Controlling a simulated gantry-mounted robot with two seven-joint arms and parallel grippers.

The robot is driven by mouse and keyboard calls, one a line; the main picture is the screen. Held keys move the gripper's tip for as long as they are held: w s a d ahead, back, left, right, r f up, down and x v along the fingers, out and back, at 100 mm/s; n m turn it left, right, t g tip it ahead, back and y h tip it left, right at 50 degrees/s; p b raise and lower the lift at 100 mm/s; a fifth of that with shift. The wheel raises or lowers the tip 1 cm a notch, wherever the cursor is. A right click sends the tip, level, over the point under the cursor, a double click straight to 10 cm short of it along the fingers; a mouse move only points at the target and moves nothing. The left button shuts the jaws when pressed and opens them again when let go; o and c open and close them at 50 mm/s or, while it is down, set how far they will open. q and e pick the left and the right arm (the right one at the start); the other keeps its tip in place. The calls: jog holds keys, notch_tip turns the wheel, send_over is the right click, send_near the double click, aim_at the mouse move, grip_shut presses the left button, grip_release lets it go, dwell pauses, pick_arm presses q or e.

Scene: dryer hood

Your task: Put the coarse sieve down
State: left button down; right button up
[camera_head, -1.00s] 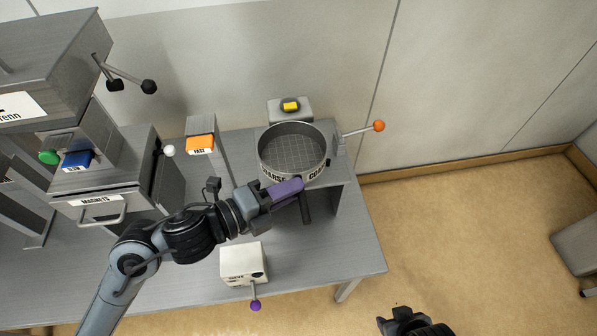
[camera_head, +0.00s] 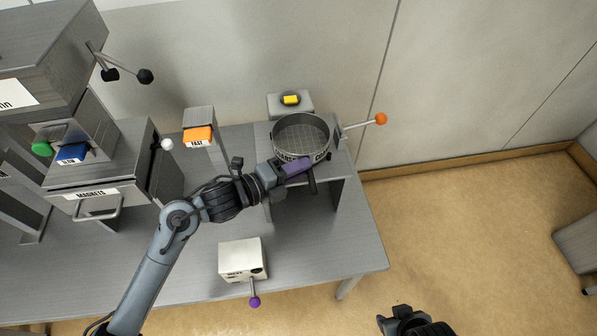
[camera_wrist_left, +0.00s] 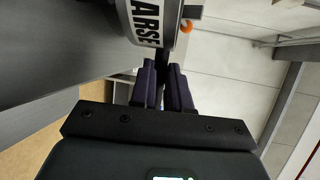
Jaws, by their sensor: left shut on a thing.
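The coarse sieve (camera_head: 300,136) is a round grey pan with a mesh floor and a lettered white band. It is level, over the top of the grey stand (camera_head: 338,165) at the table's right end; I cannot tell whether it touches. My left gripper (camera_head: 297,168), with purple fingers, is shut on the sieve's dark handle (camera_head: 313,184) at its near side. In the left wrist view the fingers (camera_wrist_left: 164,88) close on the handle, and the sieve's band (camera_wrist_left: 146,22) reads "ARSE". My right gripper (camera_head: 402,318) is partly in view at the bottom, away from the table.
A lever with an orange knob (camera_head: 381,119) juts right of the stand. A yellow button box (camera_head: 290,101) is behind the sieve. An orange-fronted block (camera_head: 198,134) and magnets drawer (camera_head: 92,193) stand left. A white box (camera_head: 242,258) with a purple-knobbed lever is in front.

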pick_arm(q)
jog(key=shift+f, duration=0.6)
jog(key=c, duration=1.5)
grip_release()
jog(key=shift+f, duration=0.15)
jog(key=o, duration=0.4)
